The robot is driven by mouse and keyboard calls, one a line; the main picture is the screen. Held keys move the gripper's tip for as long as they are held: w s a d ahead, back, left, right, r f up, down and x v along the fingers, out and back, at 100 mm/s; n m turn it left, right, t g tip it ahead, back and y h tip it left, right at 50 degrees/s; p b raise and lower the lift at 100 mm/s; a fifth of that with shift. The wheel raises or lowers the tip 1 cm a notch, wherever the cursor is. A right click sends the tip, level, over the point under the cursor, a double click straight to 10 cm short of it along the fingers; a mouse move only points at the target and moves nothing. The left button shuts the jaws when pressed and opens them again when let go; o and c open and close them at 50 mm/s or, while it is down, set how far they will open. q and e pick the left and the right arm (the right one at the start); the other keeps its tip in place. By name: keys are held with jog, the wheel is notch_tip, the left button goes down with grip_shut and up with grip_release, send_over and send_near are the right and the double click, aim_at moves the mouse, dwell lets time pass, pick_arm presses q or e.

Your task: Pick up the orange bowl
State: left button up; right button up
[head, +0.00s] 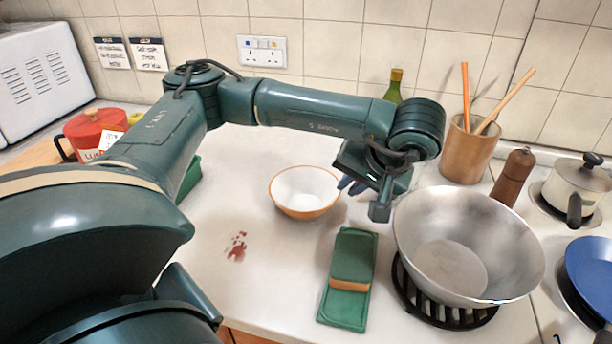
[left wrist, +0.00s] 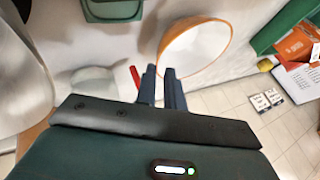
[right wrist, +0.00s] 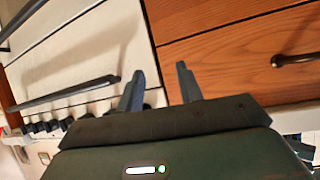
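The orange bowl (head: 305,191), white inside with an orange outer wall and rim, is upright at the middle of the counter in the head view. In the left wrist view, the bowl (left wrist: 196,48) is just past my fingertips. My left gripper (head: 346,186) is at the bowl's right rim. Its fingers (left wrist: 160,72) are close together, one on each side of the rim's near edge, with only a narrow gap. I cannot tell if the bowl is off the counter. My right gripper (right wrist: 160,70) is open and empty, in front of cabinet fronts.
A large metal wok (head: 465,245) sits right of the bowl. A green tray (head: 347,280) with a sponge lies in front. A wooden utensil pot (head: 467,150), pepper mill (head: 513,175) and green bottle (head: 394,88) stand behind. A red stain (head: 237,246) marks the clear counter.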

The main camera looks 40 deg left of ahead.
aim_at(332, 200)
pick_arm(q)
jog(key=b+x, duration=0.1)
jog(key=x, duration=0.3)
jog(key=shift+f, duration=0.1)
jog(key=x, duration=0.1)
jog(key=b+x, duration=0.1)
jog(key=x, duration=0.2)
jog(key=shift+s+a+f, duration=0.2)
jog(key=shift+s+f, duration=0.05)
jog(key=shift+f, duration=0.15)
jog(key=shift+a+f, duration=0.1)
grip_shut()
pick_arm(e)
jog(key=shift+a+f+m, duration=0.15)
jog(key=shift+f+m, duration=0.15)
jog(key=shift+f, duration=0.55)
jog(key=shift+s+f, duration=0.1)
jog(key=shift+f, duration=0.05)
